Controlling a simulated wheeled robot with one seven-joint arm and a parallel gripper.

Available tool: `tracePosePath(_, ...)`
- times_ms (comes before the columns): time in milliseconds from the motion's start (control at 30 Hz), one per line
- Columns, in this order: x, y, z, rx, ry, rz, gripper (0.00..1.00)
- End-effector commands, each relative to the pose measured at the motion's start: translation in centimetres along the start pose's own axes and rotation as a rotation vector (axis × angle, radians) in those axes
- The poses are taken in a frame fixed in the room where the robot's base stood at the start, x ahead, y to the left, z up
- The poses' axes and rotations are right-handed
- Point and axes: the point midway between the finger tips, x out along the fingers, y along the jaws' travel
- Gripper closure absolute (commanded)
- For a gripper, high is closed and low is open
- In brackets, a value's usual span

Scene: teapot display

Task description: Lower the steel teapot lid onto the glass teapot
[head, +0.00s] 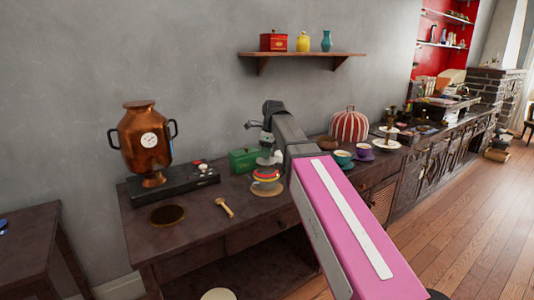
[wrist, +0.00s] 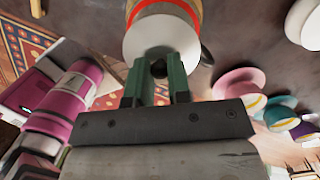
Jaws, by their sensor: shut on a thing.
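The steel teapot lid (wrist: 162,36) is a pale round disc in the wrist view, with a dark knob between the green fingers of my gripper (wrist: 158,72). My gripper is shut on that knob. The glass teapot (head: 266,174), with red and yellowish bands, stands on the counter below my gripper (head: 268,150) in the head view. In the wrist view the banded teapot (wrist: 186,8) shows just beyond the lid, and a dark curved part shows at its right. The lid hides the teapot's mouth. I cannot tell whether lid and teapot touch.
A copper samovar (head: 146,140) stands on a black box at the left. A green box (head: 243,160) is close behind the teapot, and a wooden mallet-like tool (head: 224,207) lies to its left. Teal (head: 342,158) and purple (head: 363,151) cups stand to the right.

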Motion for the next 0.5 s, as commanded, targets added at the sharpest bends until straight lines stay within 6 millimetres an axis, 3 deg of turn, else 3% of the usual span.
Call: tracePosePath(500, 1.6, 0.0, -0.2, 0.0, 0.0, 0.0, 1.0)
